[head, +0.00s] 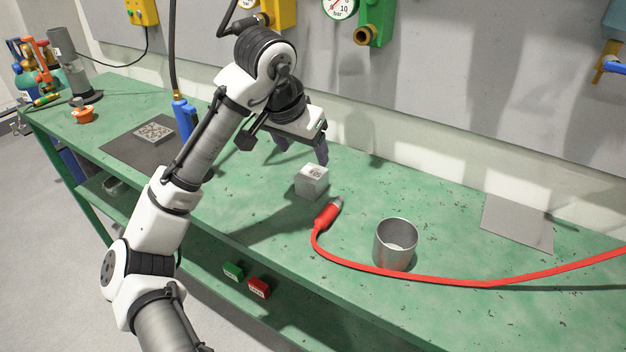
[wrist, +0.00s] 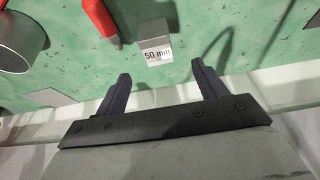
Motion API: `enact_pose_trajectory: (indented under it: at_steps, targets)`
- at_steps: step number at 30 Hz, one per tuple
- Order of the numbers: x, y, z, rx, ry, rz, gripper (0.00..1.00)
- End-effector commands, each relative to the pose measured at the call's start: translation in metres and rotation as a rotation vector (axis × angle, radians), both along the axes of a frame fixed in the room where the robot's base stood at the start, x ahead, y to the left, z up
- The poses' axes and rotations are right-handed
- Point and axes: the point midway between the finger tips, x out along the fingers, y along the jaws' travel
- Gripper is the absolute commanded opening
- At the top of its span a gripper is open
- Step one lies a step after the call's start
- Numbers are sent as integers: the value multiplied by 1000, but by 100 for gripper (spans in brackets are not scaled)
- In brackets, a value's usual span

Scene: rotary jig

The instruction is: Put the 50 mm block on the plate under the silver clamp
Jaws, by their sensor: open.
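The 50 mm block (head: 312,182) is a small light grey cube standing on the green bench, with a printed label on top. In the wrist view the block (wrist: 155,48) shows the words "50 mm". My gripper (head: 300,150) is open and empty, above and just behind the block. In the wrist view the block lies beyond the gap between my fingertips (wrist: 161,72), apart from both fingers. I cannot make out a silver clamp with a plate under it for certain in either view.
A red hose nozzle (head: 328,213) lies close to the block, its hose running right. A metal cup (head: 395,243) stands nearby. A flat grey sheet (head: 517,224) lies at the right. A patterned plate (head: 154,132) rests on a dark mat (head: 118,150) at the left.

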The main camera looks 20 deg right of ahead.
Motion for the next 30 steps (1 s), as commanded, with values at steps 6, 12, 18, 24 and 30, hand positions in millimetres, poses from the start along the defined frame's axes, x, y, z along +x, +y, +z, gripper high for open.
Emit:
enact_pose_trajectory:
  at_steps: [6, 12, 18, 24, 30]
  targets:
    - [7, -11, -32, -4, 0, -2, 71]
    - [10, -14, -44, -3, -1, 0, 71]
    - [12, -22, -73, -3, -2, 1, 71]
    - [16, -27, -86, -3, -4, 0, 71]
    - [16, -27, -87, -3, -4, 0, 70]
